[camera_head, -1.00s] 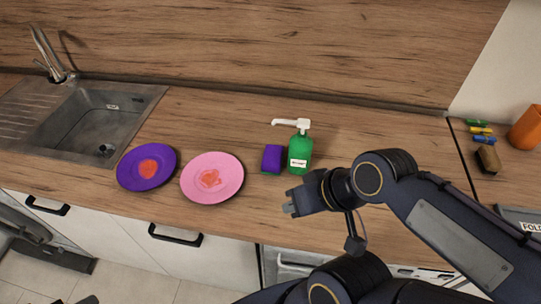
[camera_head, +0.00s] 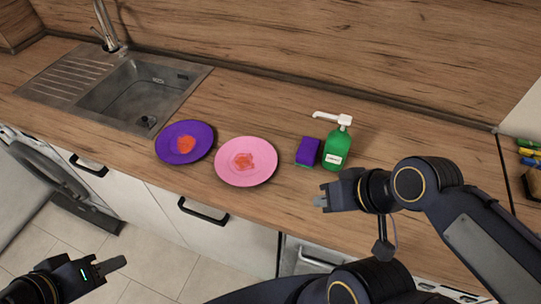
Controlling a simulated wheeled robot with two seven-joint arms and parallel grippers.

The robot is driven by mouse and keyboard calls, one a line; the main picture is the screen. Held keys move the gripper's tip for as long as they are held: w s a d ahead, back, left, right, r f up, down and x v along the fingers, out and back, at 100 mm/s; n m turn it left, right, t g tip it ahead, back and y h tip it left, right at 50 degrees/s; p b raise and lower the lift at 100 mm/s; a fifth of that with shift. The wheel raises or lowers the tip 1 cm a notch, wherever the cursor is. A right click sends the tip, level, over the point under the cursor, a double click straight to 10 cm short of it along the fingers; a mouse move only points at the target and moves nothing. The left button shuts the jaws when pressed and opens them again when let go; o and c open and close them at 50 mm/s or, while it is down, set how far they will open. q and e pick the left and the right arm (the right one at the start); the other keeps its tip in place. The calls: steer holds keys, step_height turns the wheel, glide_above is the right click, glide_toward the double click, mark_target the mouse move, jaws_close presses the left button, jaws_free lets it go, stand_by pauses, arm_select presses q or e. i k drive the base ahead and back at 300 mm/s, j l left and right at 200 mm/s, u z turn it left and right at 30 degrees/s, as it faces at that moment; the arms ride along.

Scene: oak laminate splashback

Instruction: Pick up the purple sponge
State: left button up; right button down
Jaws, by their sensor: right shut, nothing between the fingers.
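The purple sponge (camera_head: 308,151) stands on the wooden counter, with a green strip at its base, between the pink plate and the green soap bottle (camera_head: 337,146). My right gripper (camera_head: 321,203) is shut and empty, in front of the sponge and apart from it, near the counter's front edge. My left gripper (camera_head: 113,266) is at the lower left, over the floor and far from the sponge. Its fingers are seen from the side, so whether it is open cannot be told.
A pink plate (camera_head: 246,176) and a purple plate (camera_head: 171,151), each with a red-orange stain, lie left of the sponge. A sink (camera_head: 136,93) with a tap (camera_head: 106,27) is further left. Small coloured items (camera_head: 527,143) are at the far right. The counter behind the plates is clear.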

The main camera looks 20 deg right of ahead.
mark_target(306, 157)
steer(key=i+j+z, duration=0.25)
steer(key=z, duration=0.15)
steer(key=i+j+z, duration=0.15)
steer(key=j+z, duration=0.3)
